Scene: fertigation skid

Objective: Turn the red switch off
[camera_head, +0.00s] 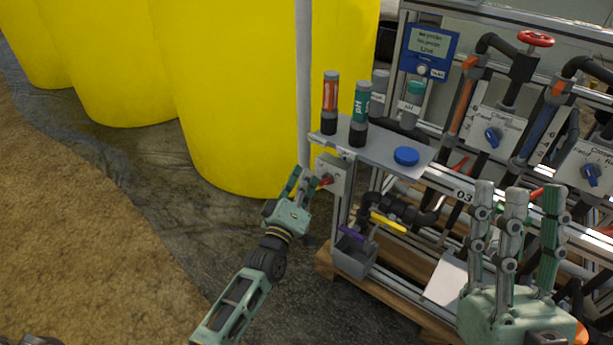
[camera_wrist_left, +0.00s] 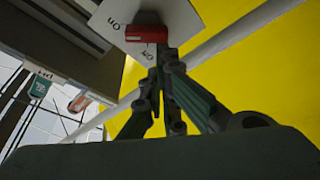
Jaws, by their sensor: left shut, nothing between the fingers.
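The red switch (camera_head: 325,181) is on a grey box (camera_head: 334,171) at the left end of the skid frame. In the left wrist view its red handle (camera_wrist_left: 146,33) lies across a pale plate with "On" lettering; the handle looks roughly level in that picture. My left gripper (camera_head: 303,177) is shut and empty, just left of the switch. In the left wrist view its fingertips (camera_wrist_left: 163,52) reach the lower edge of the handle; I cannot tell whether they touch it. My right gripper (camera_head: 517,195) is open and empty, fingers up, in front of the skid.
Yellow tanks (camera_head: 230,90) stand behind my left gripper, with a pale vertical pole (camera_head: 303,80) close by. A grey shelf (camera_head: 385,150) above the switch carries pH probe bottles (camera_head: 360,115) and a blue cap (camera_head: 406,156). Yellow-handled (camera_head: 388,222) and purple-handled (camera_head: 351,233) valves sit below.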

